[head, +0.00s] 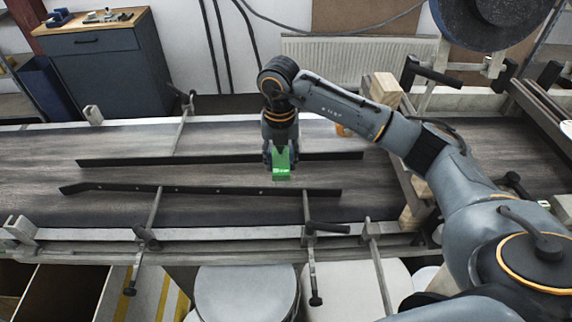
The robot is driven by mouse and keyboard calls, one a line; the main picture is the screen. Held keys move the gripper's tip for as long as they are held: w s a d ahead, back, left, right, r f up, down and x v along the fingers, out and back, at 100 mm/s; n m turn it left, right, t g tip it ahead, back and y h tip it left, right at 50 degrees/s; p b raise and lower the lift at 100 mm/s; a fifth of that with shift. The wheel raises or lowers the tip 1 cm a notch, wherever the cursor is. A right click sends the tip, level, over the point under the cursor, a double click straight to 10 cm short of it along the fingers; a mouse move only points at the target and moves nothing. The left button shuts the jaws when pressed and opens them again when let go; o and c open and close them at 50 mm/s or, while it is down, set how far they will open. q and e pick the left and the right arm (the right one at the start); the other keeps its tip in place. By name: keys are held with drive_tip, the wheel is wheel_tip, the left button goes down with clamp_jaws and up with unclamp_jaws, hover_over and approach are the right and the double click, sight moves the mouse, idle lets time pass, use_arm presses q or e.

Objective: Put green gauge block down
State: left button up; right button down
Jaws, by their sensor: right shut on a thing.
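The green gauge block (283,171) is a small bright green block in the middle of the head view. My right gripper (281,158) points down and is shut on it, with the fingers hiding part of its upper end. The block appears over the dark conveyor belt (230,210), between the two black guide rails. I cannot tell whether its underside touches the belt. My left gripper is not in view.
A far guide rail (215,159) and a near guide rail (240,191) run along the belt. Clamp rods and black knobs (147,237) stick out at the near edge. White drums (246,292) stand in front. The belt's left part is clear.

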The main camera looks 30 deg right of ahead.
sight(285, 154)
drive_tip(key=f, duration=0.1)
drive_tip(key=w+d+f, duration=0.2)
drive_tip(key=shift+d+f+p, duration=0.15)
drive_tip(key=shift+f+p, duration=0.2)
drive_tip(key=shift+p, duration=0.05)
wheel_tip(285, 154, down, 3)
drive_tip(key=shift+w+d+r+p, duration=0.1)
drive_tip(key=shift+p, duration=0.8)
drive_tip(key=shift+f, duration=0.25)
drive_tip(key=shift+f, duration=0.1)
drive_tip(key=c, duration=1.2)
unclamp_jaws()
drive_tip(key=shift+f, duration=0.15)
drive_tip(key=o, duration=0.4)
